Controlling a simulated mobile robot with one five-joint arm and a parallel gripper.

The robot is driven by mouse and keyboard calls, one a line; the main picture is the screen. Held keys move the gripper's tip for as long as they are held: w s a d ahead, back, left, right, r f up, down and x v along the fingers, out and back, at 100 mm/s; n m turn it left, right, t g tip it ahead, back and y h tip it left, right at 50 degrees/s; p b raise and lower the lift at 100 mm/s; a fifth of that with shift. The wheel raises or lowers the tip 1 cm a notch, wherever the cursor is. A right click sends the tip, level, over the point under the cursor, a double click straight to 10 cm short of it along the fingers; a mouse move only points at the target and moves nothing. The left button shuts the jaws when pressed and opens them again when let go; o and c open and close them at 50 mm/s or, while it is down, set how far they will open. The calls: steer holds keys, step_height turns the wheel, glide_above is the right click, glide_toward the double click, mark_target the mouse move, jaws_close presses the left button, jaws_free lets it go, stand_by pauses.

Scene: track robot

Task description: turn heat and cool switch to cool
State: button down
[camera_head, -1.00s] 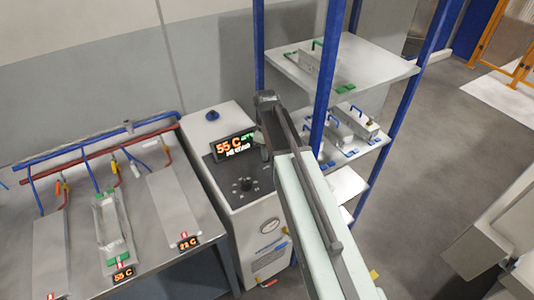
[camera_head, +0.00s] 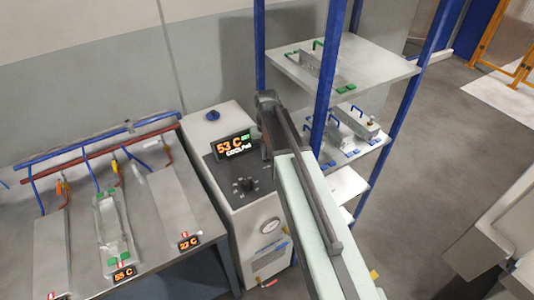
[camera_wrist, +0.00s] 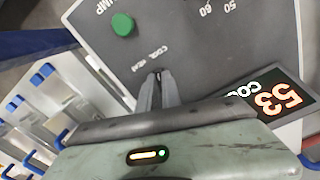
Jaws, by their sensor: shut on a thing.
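The heat and cool switch sits under the small "COOL" and "HEAT" labels on the dark panel (camera_wrist: 205,50) in the wrist view. My gripper (camera_wrist: 158,76) has its two fingers close together around the switch, so the switch is mostly hidden. The display (camera_wrist: 265,98) at the right reads 53, with a word starting "COO" beside it. In the head view the display (camera_head: 235,143) on the white machine (camera_head: 240,222) shows 53 C with a cooling word below. My arm hides the fingertips there.
A green button (camera_wrist: 123,24) and a dial scale are on the panel near my fingers. A shelf rack (camera_head: 340,68) with blue posts stands close at the right of the machine. A bench (camera_head: 195,265) with plates and pipes is at the left.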

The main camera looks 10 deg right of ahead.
steer(key=shift+m, duration=1.5)
steer(key=c, duration=1.5)
jaws_free()
steer(key=shift+c, duration=0.2)
steer(key=shift+r, duration=0.1)
step_height(320, 180, up, 8)
steer(key=p, duration=0.8)
steer(key=shift+f, duration=0.2)
